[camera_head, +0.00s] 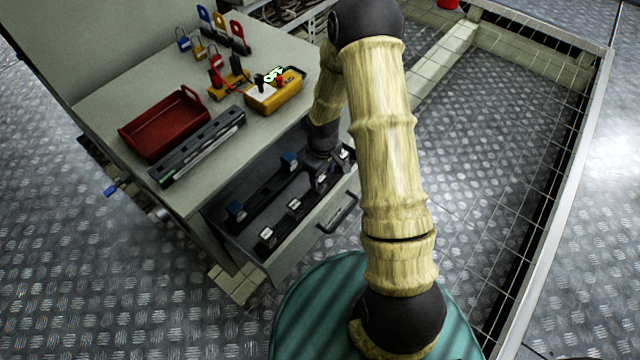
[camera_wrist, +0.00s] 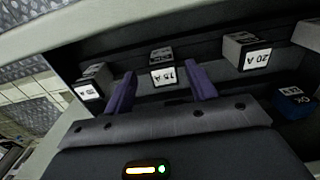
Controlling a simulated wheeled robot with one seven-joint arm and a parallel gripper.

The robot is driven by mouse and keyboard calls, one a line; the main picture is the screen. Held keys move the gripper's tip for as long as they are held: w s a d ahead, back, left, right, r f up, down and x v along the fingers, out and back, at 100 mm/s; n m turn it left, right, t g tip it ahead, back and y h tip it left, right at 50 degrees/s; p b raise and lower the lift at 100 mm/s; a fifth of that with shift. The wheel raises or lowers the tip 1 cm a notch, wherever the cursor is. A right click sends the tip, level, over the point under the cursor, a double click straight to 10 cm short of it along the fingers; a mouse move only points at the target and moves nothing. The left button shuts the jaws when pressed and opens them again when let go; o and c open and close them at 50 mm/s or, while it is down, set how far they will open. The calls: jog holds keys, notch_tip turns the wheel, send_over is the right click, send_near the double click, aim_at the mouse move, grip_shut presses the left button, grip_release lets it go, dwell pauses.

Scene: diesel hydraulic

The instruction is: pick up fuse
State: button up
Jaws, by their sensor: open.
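Several fuses stand in the open drawer (camera_head: 305,238). In the wrist view a grey fuse with a white label that seems to read 15 A (camera_wrist: 162,66) lies between and just beyond my fingertips. A 20 A fuse (camera_wrist: 246,52) is to its right and another labelled fuse (camera_wrist: 92,82) is to its left. A blue fuse (camera_wrist: 294,101) is at the right. My gripper (camera_wrist: 160,70) is open, its purple fingers apart and empty.
The cabinet top (camera_head: 140,105) above the drawer holds a red tray (camera_head: 163,124), a long black rail (camera_head: 197,146), a yellow control box (camera_head: 273,94) and several padlocks (camera_head: 199,48). The drawer handle (camera_head: 340,214) sticks out in front. A railed frame (camera_head: 550,215) stands at the right.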

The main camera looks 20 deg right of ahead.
jog(key=f, duration=0.1)
jog(key=f+b, duration=0.1)
jog(key=f, duration=0.1)
jog(key=f+b, duration=0.1)
jog(key=shift+a+f, duration=0.25)
jog(key=shift+a, duration=0.1)
jog(key=c, duration=1.1)
